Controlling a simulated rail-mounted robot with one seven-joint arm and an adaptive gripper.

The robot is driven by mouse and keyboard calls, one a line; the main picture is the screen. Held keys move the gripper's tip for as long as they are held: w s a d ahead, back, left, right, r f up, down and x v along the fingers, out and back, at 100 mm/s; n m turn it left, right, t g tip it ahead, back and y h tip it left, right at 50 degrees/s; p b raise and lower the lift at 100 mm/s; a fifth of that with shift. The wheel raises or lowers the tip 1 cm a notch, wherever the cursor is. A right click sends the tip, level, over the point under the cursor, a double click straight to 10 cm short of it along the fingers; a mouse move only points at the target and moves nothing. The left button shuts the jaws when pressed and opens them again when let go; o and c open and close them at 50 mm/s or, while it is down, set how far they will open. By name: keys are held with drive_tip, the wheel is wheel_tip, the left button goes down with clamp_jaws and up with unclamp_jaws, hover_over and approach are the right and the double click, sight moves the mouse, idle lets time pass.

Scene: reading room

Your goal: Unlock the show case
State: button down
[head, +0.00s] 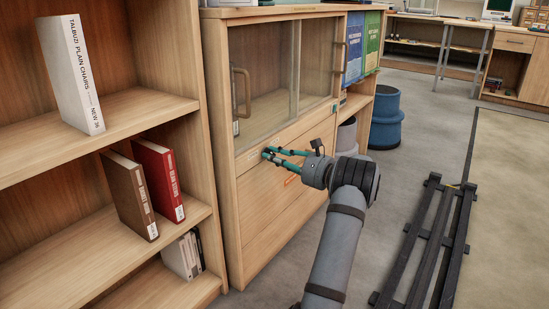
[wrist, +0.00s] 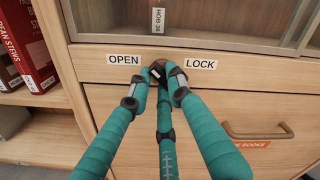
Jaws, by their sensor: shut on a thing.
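The show case (head: 232,160) is a light wood cabinet with glass doors (head: 265,75), which look closed, above a wooden rail. A dark lock knob (wrist: 158,64) sits on that rail between an OPEN label (wrist: 124,60) on the left and a LOCK label (wrist: 201,64) on the right. My gripper (head: 268,154) reaches the front of the rail; in the wrist view its teal fingers (wrist: 161,78) are closed around the knob. The fingertips hide much of the knob, so I cannot tell which way it is turned.
A drawer handle (wrist: 257,132) and an orange label (wrist: 262,144) are below right of the fingers. An open bookshelf (head: 150,105) with several books stands close on the left. Blue (head: 386,120) and grey (head: 347,136) bins stand beyond my arm. A dark rail (head: 430,235) runs along the floor at right.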

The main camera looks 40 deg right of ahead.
drive_tip(key=shift+a+f, duration=0.1)
drive_tip(key=shift+f, duration=0.05)
drive_tip(key=c, duration=1.7)
unclamp_jaws()
drive_tip(key=shift+o, duration=0.3)
drive_tip(key=shift+s, duration=0.1)
drive_tip(key=v, duration=1.2)
drive_tip(key=x, duration=1.2)
